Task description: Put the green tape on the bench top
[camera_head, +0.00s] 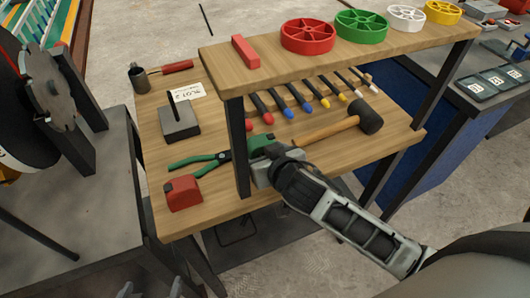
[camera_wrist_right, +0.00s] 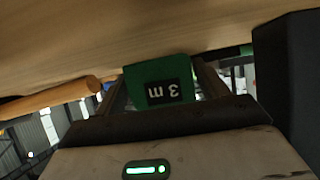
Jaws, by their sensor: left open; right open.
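The green tape (camera_head: 261,141) is a small green tape measure on the lower wooden surface (camera_head: 215,212), behind the front shelf post. In the right wrist view the green tape (camera_wrist_right: 160,82) shows a black label reading "3 m", upside down. My right gripper (camera_head: 268,152) reaches in from the lower right. Its jaws are open, with one finger on each side of the tape; I cannot tell whether they touch it. My left gripper (camera_head: 150,290) shows only its tips at the bottom edge, open and empty, far from the tape.
Green pliers (camera_head: 200,160), a red tape (camera_head: 183,192) and a mallet (camera_head: 340,125) lie near the tape. Several screwdrivers (camera_head: 305,98) lie behind it. The raised shelf (camera_head: 270,62) holds coloured wheels. A grey bench (camera_head: 95,215) with a grinder stands at left, a dark bench (camera_head: 440,85) at right.

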